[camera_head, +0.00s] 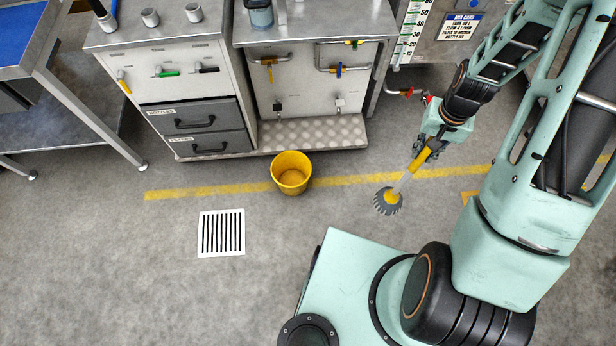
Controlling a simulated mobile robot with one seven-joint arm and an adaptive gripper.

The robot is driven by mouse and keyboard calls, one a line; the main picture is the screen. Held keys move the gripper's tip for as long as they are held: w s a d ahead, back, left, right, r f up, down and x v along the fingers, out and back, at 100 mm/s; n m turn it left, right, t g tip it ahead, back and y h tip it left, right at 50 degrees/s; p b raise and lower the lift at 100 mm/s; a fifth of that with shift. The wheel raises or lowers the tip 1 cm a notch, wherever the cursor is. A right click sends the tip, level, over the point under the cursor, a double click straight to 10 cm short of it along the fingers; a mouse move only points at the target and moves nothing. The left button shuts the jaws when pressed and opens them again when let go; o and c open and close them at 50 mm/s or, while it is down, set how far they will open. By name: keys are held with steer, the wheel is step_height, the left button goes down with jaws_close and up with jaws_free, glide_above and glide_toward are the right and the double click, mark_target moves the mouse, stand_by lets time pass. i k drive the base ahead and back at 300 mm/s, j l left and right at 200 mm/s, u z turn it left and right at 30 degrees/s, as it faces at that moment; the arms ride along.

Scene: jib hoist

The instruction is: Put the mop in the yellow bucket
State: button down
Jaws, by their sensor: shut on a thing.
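The yellow bucket (291,184) stands upright on the floor in front of the cabinets, on the yellow floor line, and looks empty. The mop (404,182) is right of the bucket. It has a yellow grip, a pale shaft and a grey, fringed head with a yellow centre. My gripper (427,150) is shut on the mop's yellow grip. The mop is tilted, its head down and to the left, apart from the bucket. I cannot tell whether the head touches the floor. The fingertips are partly hidden by the grip.
A cabinet with drawers (205,125) and a unit with valves and a tread-plate step (318,134) stand behind the bucket. A metal table (80,105) is at the left. A floor drain grate (222,233) lies left of my base. The floor between mop and bucket is clear.

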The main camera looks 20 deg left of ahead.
mark_target(294, 182)
steer(key=i+j, duration=0.15)
steer(key=j, duration=0.2)
steer(key=i+j+z, duration=0.1)
steer(key=j, duration=0.25)
steer(key=i+j, duration=0.1)
steer(key=j, duration=0.25)
steer(key=i+j+z, duration=0.1)
steer(key=j, duration=0.25)
